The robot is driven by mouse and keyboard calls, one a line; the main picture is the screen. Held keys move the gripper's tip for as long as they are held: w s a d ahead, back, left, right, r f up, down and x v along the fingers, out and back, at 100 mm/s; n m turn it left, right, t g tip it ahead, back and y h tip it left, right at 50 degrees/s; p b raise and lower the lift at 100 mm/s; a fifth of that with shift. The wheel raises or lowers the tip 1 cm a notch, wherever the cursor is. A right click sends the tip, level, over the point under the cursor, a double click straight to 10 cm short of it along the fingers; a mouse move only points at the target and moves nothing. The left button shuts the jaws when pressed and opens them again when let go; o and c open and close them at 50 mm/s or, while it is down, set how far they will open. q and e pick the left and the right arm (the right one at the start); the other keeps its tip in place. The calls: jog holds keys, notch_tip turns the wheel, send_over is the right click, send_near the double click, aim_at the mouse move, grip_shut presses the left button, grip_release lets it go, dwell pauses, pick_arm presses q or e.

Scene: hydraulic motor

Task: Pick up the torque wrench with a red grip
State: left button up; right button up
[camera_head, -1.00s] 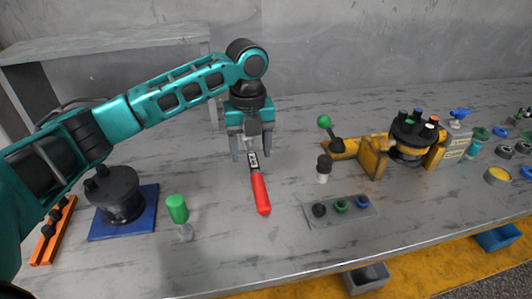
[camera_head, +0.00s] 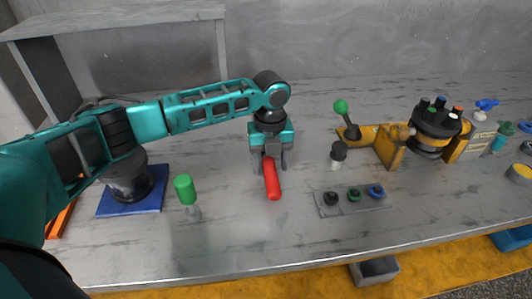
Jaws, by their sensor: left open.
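The torque wrench with a red grip (camera_head: 272,181) lies on the grey table, its red end toward the table's front edge. My left gripper (camera_head: 271,168) is over the wrench, fingers pointing down, one on each side of it near the far end of the red grip. It is open, and the gripper hides the wrench's head and shaft. I cannot tell whether the fingers touch the wrench or the table. My right gripper is not in view.
A grey plate (camera_head: 331,209) with several knobs lies right. A yellow fixture (camera_head: 391,146) with a black motor (camera_head: 437,128) is farther right. A blue mat (camera_head: 148,203) lies left. Table in front of the wrench is clear.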

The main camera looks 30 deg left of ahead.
pick_arm(q)
jog(key=shift+f, duration=0.85)
jog(key=shift+c, duration=0.3)
grip_shut()
jog(key=shift+r, duration=0.1)
